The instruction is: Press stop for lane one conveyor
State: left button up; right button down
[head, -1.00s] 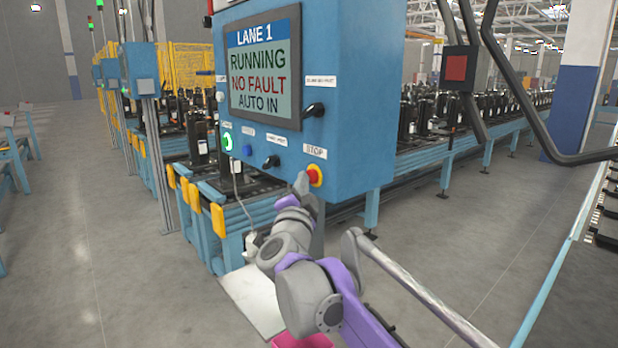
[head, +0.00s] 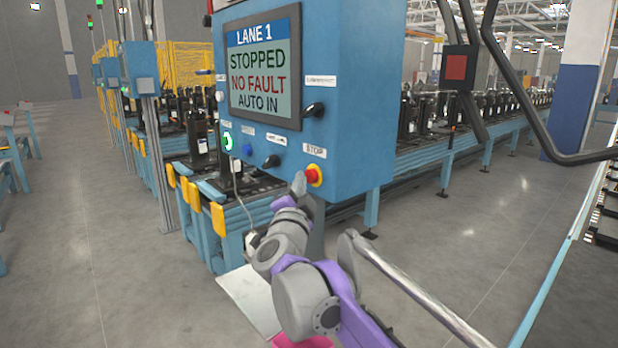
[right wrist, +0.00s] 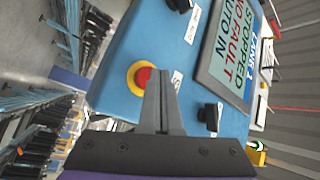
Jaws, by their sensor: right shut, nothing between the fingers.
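The blue control box (head: 350,100) carries a screen (head: 264,68) that reads LANE 1, STOPPED, NO FAULT, AUTO IN. The red stop button (head: 313,175) with its yellow ring sits low on the box under a STOP label. My right gripper (head: 299,183) is shut and empty, with its fingertips right beside the button. In the right wrist view the shut fingers (right wrist: 163,75) overlap the right part of the red button (right wrist: 143,77). I cannot tell whether the tips touch it. My left gripper is not in view.
A green-lit button (head: 228,141), a blue button and black knobs (head: 271,161) share the panel. A conveyor (head: 430,150) with dark compressors runs behind the box. A dark bent tube frame (head: 540,140) with a red plate hangs at the right.

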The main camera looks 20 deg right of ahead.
jog(key=shift+s+a, duration=0.1)
jog(key=shift+a, duration=0.2)
jog(key=a, duration=0.1)
jog(key=s+a, duration=0.1)
jog(key=a, duration=0.2)
jog(key=shift+s+a, duration=0.35)
jog(key=shift+s, duration=0.05)
dwell(0.7)
